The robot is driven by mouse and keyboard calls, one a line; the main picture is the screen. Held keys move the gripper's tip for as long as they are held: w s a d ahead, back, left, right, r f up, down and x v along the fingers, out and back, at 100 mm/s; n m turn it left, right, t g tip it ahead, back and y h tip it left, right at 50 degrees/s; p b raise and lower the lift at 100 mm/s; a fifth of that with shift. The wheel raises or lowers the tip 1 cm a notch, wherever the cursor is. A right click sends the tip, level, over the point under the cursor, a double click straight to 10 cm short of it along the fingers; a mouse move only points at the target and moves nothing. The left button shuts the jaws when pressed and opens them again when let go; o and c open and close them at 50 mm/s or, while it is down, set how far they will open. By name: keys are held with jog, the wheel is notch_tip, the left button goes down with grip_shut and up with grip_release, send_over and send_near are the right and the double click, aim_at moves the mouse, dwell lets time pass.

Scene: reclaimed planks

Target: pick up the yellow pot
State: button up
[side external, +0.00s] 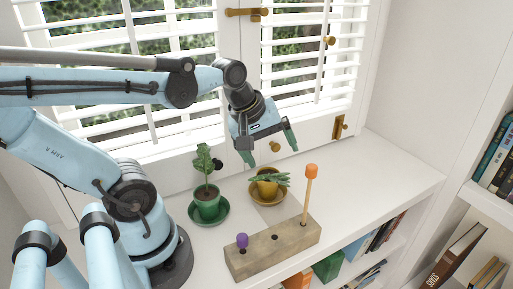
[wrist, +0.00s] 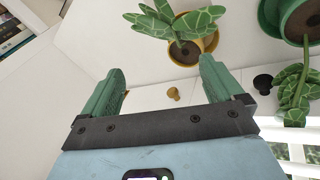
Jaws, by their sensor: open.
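The yellow pot (side external: 266,189) holds a leafy plant (side external: 270,178) and stands on a yellow-brown saucer (side external: 283,194) on the white shelf top. In the wrist view the yellow pot (wrist: 184,57) is at the top, partly covered by its patterned leaves (wrist: 165,22). My gripper (side external: 268,148) is above and just behind the pot in the side view, apart from it. Its green fingers are spread and empty; they also show in the wrist view (wrist: 160,85), with the pot beyond them.
A green pot (side external: 207,203) with a plant stands on a green saucer left of the yellow pot. In front is a wooden block (side external: 272,248) with a purple-topped peg and a tall orange-topped peg (side external: 310,180). Window blinds (side external: 310,60) are behind. The right shelf top is clear.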

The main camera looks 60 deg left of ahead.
aim_at(268, 176)
jog(key=m, duration=0.2)
jog(key=d+m, duration=0.1)
jog(key=m, duration=0.2)
jog(key=d+m+t, duration=0.1)
jog(key=m, duration=0.2)
jog(key=shift+w+d+f, duration=0.1)
jog(key=shift+d+f, duration=0.05)
jog(key=shift+f, duration=0.05)
jog(key=m, duration=0.2)
jog(key=d+m+t, duration=0.1)
jog(key=m, duration=0.2)
jog(key=shift+w+d, duration=0.1)
jog(key=shift+d, duration=0.05)
jog(key=shift+c, duration=0.2)
